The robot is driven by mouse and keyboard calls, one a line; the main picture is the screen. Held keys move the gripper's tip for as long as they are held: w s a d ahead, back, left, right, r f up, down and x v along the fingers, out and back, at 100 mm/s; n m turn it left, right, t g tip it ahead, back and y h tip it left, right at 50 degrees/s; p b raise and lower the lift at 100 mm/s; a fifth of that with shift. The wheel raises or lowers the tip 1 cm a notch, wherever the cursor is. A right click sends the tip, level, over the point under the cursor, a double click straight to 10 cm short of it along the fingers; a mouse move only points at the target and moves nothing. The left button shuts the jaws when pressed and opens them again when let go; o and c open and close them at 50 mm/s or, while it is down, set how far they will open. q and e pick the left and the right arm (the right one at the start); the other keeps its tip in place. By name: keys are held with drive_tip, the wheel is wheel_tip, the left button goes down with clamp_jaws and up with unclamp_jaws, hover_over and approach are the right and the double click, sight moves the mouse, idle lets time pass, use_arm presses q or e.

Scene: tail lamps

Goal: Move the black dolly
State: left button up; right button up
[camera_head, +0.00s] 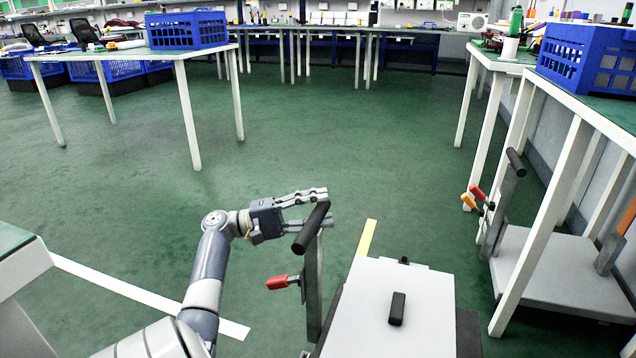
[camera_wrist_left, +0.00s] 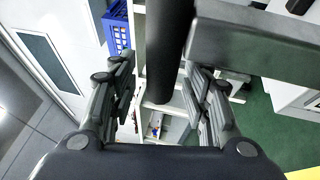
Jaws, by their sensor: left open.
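A dolly stands close in front of me; its black bar handle (camera_head: 311,227) sits on a grey upright (camera_head: 314,290) with a red-gripped lever (camera_head: 278,282). Its lower part is mostly hidden. My left gripper (camera_head: 324,195) is at the upper end of this handle, fingers pointing right. In the left wrist view the black handle (camera_wrist_left: 168,45) runs between the two open fingers (camera_wrist_left: 162,75), which do not close on it. I cannot tell whether they touch it. My right gripper is not in view.
A second dolly with a grey deck (camera_head: 560,268) and black handle (camera_head: 516,162) stands at right, partly under a white-legged table (camera_head: 610,105). Another table (camera_head: 120,52) with a blue crate (camera_head: 187,30) stands at back left. The green floor (camera_head: 300,125) between is clear.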

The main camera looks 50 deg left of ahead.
use_arm(q)
drive_tip(key=v, duration=1.2)
drive_tip(key=shift+w, duration=0.1)
idle(0.4)
